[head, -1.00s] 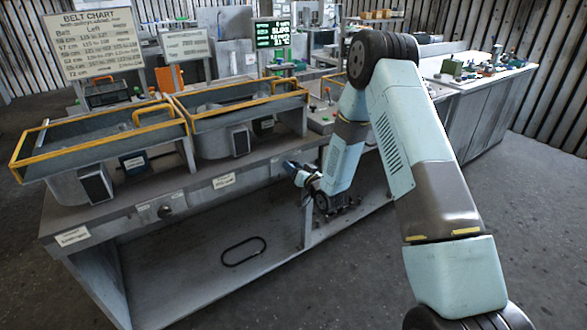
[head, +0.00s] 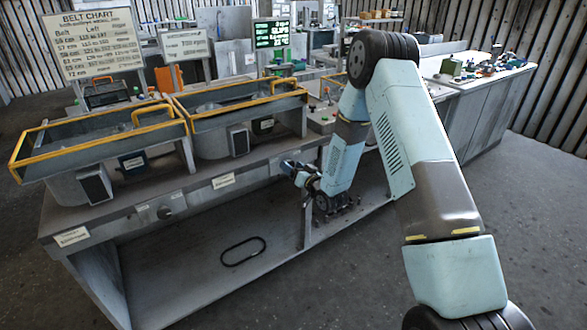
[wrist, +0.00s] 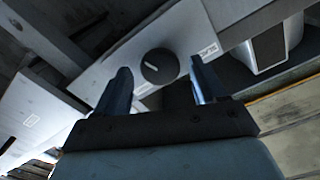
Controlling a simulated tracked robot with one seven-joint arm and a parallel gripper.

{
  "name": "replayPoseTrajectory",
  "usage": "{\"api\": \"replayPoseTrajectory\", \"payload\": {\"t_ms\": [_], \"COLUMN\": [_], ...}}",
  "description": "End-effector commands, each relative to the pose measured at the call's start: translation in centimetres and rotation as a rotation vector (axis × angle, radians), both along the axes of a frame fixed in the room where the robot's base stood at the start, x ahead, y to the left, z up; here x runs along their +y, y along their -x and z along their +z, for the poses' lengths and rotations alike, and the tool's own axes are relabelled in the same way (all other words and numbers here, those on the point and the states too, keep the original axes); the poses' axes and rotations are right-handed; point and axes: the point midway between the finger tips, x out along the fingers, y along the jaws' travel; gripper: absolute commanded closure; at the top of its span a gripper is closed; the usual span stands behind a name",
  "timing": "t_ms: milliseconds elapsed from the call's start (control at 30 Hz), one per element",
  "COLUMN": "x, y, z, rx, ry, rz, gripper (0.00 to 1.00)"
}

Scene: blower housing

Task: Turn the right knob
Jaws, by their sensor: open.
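A round dark knob (wrist: 160,66) with a pale pointer line shows in the wrist view, on the bench's light front panel. My gripper (wrist: 160,64) is open, with one finger on each side of the knob in that picture. I cannot tell whether the fingertips reach around it or stop short; no contact is visible. In the head view my gripper (head: 288,166) is at the right part of the bench front, and no knob is visible there behind it. Another dark knob (head: 165,212) sits on the front panel farther left.
Two yellow-edged blower housings (head: 97,150) stand on the bench (head: 120,216). A black belt loop (head: 243,251) lies on the lower shelf. A belt chart sign (head: 95,45) and a green-lettered screen (head: 272,33) stand behind. Open floor lies in front.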

Motion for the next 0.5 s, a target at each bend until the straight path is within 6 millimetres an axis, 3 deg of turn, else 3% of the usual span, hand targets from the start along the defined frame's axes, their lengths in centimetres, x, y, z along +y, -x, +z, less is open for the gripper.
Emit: {"api": "replayPoseTrajectory", "payload": {"t_ms": [167, 500], "x": [-1.2, -5.0], "y": [1.7, 7.2], "z": [0.0, -0.1], "rx": [0.003, 0.004], "ry": [0.000, 0.000], "rz": [-0.002, -0.003], "gripper": [0.29, 0.29]}}
